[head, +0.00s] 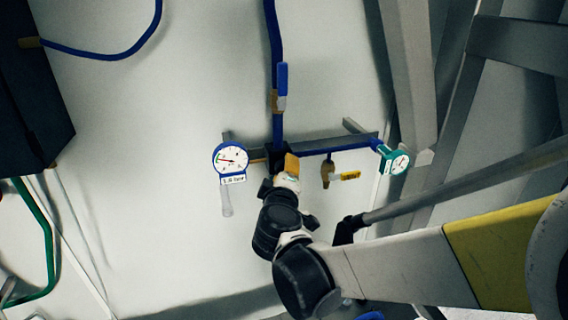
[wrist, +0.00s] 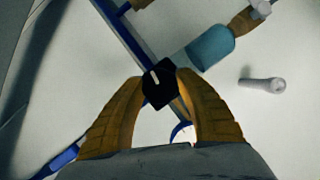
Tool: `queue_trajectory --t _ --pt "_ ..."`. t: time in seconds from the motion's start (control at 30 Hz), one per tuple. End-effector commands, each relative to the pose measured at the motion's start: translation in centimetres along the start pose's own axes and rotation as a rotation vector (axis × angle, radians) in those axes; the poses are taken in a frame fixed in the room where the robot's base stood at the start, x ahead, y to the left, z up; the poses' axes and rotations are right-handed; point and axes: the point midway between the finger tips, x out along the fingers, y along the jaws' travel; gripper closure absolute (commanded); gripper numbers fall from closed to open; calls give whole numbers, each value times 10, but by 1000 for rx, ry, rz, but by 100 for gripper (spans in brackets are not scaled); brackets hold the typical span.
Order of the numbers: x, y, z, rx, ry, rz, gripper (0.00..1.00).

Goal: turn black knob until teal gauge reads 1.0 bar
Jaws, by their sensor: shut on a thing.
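The black knob (wrist: 158,84) shows in the wrist view with a white pointer mark on its face. My gripper (wrist: 159,90) is shut on the knob, one orange finger on each side of it. In the head view my gripper (head: 288,165) is at the pipe on the wall and mostly hides the knob. The teal gauge (head: 397,162) is at the right end of the pipe, its dial tilted. Its needle and numbers are too small to read.
A blue gauge (head: 231,158) with a label hangs left of my gripper. A brass valve (head: 327,174) with a yellow tag (head: 350,175) is between my gripper and the teal gauge. A blue-handled valve (head: 282,84) is on the vertical pipe above. Grey beams stand at the right.

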Motion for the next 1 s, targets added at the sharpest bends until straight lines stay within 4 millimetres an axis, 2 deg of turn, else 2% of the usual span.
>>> queue_trajectory --t 0.43,1.0 --pt "1 -1 1 -253 0 105 90" --pt "0 1 0 -309 0 128 90"
